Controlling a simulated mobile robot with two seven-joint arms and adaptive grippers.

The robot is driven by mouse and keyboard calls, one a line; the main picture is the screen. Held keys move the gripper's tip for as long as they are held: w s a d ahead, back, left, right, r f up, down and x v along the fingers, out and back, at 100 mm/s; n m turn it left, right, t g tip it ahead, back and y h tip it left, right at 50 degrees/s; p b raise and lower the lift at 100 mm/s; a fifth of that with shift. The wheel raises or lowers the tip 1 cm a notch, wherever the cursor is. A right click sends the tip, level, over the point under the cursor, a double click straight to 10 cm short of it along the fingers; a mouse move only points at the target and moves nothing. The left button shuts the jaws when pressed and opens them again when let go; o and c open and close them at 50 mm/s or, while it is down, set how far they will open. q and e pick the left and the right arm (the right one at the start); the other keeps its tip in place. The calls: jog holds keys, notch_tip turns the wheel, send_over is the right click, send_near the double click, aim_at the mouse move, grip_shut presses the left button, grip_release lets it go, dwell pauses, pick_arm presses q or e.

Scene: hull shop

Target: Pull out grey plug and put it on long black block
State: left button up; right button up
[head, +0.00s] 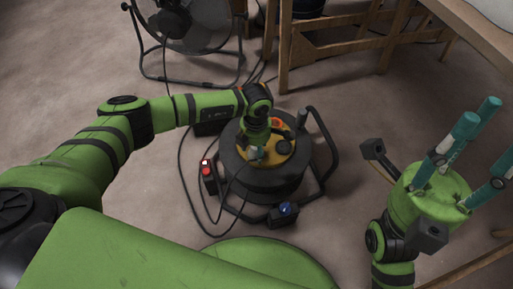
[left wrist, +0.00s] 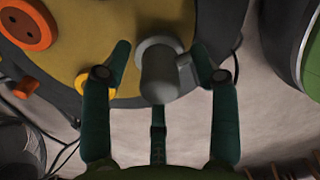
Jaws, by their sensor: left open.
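The grey plug (left wrist: 160,75) stands in the yellow top face (left wrist: 85,45) of a cable reel. My left gripper (left wrist: 160,62) is open, with teal fingers on both sides of the plug and a third finger below it in the left wrist view; gaps show between the side fingers and the plug. In the head view my left gripper (head: 256,151) is over the reel (head: 262,182) and largely covers the plug. A dark block (head: 210,128) lies behind my left forearm, partly hidden; I cannot tell if it is the long black block. My right gripper (head: 474,142) is raised at the right, its fingers apart and empty.
A small black block with a red part (head: 207,178) and another with a blue part (head: 283,214) lie beside the reel. The reel has a black tube frame (head: 327,155). Cables run over the floor. A fan (head: 190,25) and wooden trestle (head: 335,48) stand behind.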

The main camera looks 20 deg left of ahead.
pick_arm(q)
grip_shut()
jog(key=shift+r, duration=0.1)
jog(key=shift+r+p, duration=2.65)
jog(key=shift+r, duration=0.3)
